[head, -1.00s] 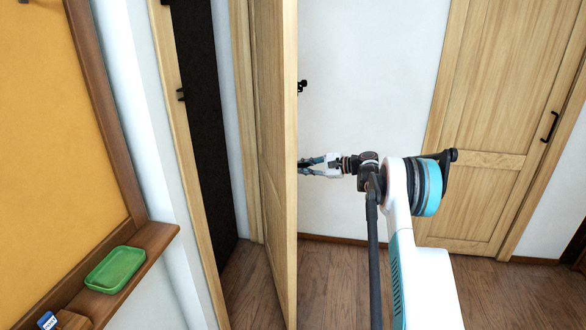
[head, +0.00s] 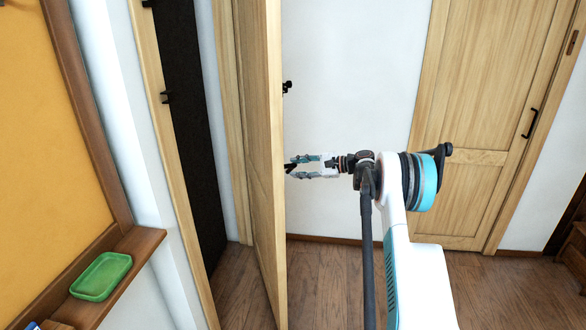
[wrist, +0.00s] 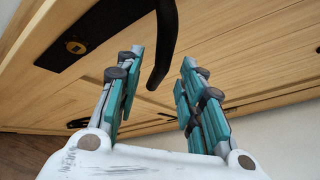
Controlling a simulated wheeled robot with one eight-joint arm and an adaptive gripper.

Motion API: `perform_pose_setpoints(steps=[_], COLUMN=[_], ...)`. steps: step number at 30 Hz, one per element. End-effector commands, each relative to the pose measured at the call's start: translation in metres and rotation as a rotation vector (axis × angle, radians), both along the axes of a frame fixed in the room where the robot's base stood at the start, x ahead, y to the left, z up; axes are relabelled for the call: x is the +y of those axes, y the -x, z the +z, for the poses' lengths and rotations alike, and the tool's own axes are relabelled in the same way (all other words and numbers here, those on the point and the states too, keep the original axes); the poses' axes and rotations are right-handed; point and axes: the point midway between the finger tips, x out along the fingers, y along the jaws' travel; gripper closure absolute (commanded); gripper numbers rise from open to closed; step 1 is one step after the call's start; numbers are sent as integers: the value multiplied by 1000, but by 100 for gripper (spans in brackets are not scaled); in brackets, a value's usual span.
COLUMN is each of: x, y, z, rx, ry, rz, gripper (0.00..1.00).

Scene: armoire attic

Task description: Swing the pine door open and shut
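The pine door (head: 262,190) stands ajar at the left of centre in the head view, seen nearly edge-on, with a dark gap beyond its left side. My gripper (head: 291,166) is at the right side of this door, fingers pointing left towards it. In the wrist view the door's wooden face (wrist: 230,40) fills the background. A black curved handle (wrist: 167,35) hangs down between the two teal fingers of my gripper (wrist: 162,60). The fingers are apart, with a visible gap on both sides of the handle. The handle is mostly hidden in the head view.
A second pine door (head: 485,130) is shut on the right wall. A cork board (head: 35,130) with a ledge (head: 125,250) holding a green dish (head: 101,276) is at the left. The wooden floor (head: 325,285) between the ajar door and my arm is clear.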

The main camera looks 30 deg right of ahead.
Motion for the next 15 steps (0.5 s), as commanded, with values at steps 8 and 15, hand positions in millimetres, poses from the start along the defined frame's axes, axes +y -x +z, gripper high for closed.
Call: perform_pose_setpoints(steps=[8, 15], x=[-42, -60], y=[38, 56], z=[13, 19], rx=[-1, -1], ry=[1, 1], rz=[-3, -1], gripper=[64, 64])
